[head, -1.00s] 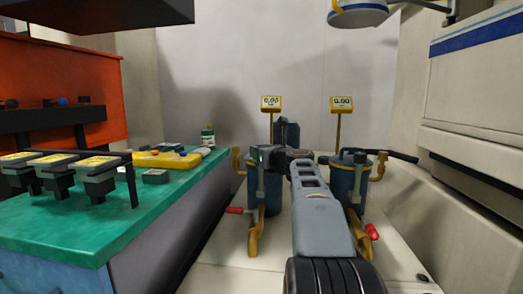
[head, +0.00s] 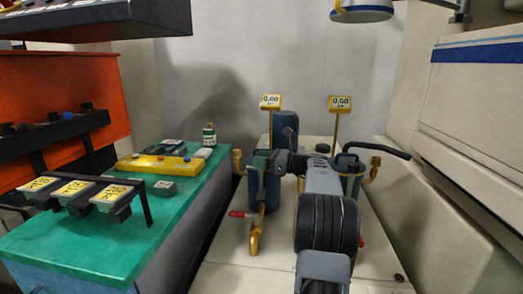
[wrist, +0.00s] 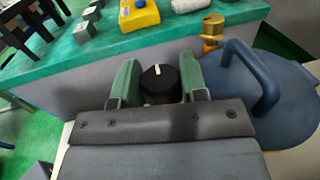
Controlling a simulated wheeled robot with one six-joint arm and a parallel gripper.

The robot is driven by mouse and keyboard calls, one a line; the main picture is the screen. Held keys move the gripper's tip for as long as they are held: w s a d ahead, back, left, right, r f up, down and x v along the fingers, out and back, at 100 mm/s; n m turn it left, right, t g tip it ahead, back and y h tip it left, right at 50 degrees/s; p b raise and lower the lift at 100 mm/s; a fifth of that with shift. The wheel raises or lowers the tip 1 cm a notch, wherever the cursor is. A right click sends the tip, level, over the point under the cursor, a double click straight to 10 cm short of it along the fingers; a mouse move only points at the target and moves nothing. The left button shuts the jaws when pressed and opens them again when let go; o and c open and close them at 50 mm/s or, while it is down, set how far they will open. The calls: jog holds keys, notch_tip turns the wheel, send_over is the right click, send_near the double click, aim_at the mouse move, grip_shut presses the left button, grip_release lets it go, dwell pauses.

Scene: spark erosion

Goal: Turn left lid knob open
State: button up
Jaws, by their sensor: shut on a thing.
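The left vessel (head: 264,192) is a blue pot with a brass tap and a red handle in the head view. Its blue lid (wrist: 262,95) with an arched handle fills the right of the wrist view. The left lid knob (wrist: 158,84) is black and round with a pale mark, beside the lid. My gripper (wrist: 160,73) has its green fingers on either side of the knob and is shut on it. In the head view my gripper (head: 263,160) is over the left vessel's top, and the knob is hidden there.
The right vessel (head: 351,163) stands close by, partly behind my arm. Two yellow displays (head: 271,101) on posts read 0.00. A green bench (head: 95,240) on the left bears a yellow box (head: 155,163), a bottle (head: 209,134) and several labelled blocks. A wall is behind.

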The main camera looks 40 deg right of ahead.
jog(key=shift+r, duration=0.15)
dwell(0.4)
jog(key=o, duration=0.9)
jog(key=p+v, duration=0.2)
jog(key=v, duration=0.5)
jog(key=shift+s+d, duration=0.1)
jog(key=shift+d, duration=0.15)
